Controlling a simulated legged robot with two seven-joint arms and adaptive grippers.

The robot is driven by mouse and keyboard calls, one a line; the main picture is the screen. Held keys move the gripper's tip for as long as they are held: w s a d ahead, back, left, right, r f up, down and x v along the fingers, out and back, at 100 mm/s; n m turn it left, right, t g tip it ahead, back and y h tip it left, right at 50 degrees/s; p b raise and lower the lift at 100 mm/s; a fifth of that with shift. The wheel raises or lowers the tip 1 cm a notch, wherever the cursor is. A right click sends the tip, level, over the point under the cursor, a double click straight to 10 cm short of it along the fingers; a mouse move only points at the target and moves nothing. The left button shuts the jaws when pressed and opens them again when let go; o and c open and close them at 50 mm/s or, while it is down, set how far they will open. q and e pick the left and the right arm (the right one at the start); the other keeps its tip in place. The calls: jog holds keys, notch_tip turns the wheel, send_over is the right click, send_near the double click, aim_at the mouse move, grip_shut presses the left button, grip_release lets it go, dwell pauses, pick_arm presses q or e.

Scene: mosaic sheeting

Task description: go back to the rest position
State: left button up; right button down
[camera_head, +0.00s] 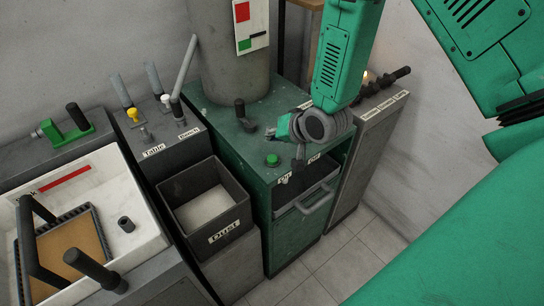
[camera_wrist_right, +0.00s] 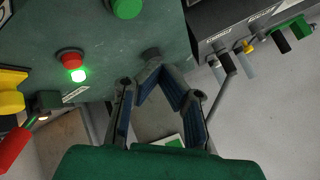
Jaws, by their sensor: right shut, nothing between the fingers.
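My right arm reaches down from the top in the head view. Its gripper (camera_head: 272,133) hangs over the green cabinet (camera_head: 215,122) and looks small and partly confused with the dark parts behind it. In the right wrist view the gripper (camera_wrist_right: 153,68) has its fingers drawn together at the tips, with nothing held. A green button (camera_head: 272,160) is on the cabinet top near it; a green button (camera_wrist_right: 127,8) also shows in the wrist view. A red button (camera_wrist_right: 70,58) stands beside a lit green lamp (camera_wrist_right: 78,76). My left gripper is out of view.
A box labelled Dust (camera_head: 225,236) stands left of the cabinet. A white tray (camera_head: 140,238) is at far left. A thick grey column (camera_head: 228,65) rises behind the gripper. A narrow stand with labels (camera_head: 349,172) is at right. Tiled floor (camera_head: 350,252) lies open in front.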

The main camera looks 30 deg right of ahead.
jog(key=s+a+f+n+g+h, duration=0.1)
jog(key=s+f+n+g, duration=0.3)
jog(key=s, duration=0.7)
jog(key=s+a+f+g, duration=0.15)
jog(key=s+f, duration=0.35)
jog(key=s, duration=0.5)
jog(key=s+f+n+g+h, duration=0.15)
jog(key=s+f+g, duration=0.3)
jog(key=s, duration=0.65)
notch_tip(320, 180, down, 16)
jog(key=w+a+n+t+b, duration=0.1)
jog(key=w+n+b, duration=0.1)
jog(key=b, duration=1.4)
jog(key=shift+t+y+b, duration=0.3)
jog(key=shift+y+b, duration=0.05)
jog(key=shift+y, duration=0.1)
jog(key=shift+w, duration=0.1)
